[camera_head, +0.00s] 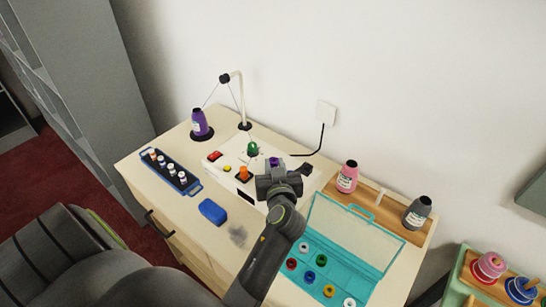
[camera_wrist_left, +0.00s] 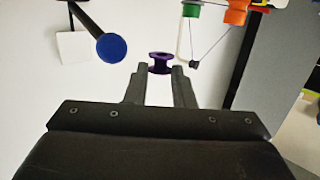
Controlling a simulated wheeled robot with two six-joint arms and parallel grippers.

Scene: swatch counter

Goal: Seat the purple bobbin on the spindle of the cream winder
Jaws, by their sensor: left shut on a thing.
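My left gripper (camera_head: 272,166) is shut on the small purple bobbin (camera_wrist_left: 159,64), holding it between its fingertips; a bit of the bobbin's purple (camera_head: 273,161) shows in the head view. The gripper is over the right part of the cream winder (camera_head: 226,158), which has red and yellow buttons and green and orange parts on top. My gripper hides part of the winder, and I cannot make out the spindle. In the wrist view the green part (camera_wrist_left: 191,10) and orange part (camera_wrist_left: 236,12) are at the top right. My right gripper is not in view.
A blue-ended dark rod (camera_wrist_left: 112,47) is left of the bobbin in the wrist view. A purple thread cone (camera_head: 199,123), blue spool tray (camera_head: 192,188), blue block (camera_head: 212,211), teal bobbin box (camera_head: 352,235) and wooden rack (camera_head: 383,207) with pink and grey cones crowd the counter.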

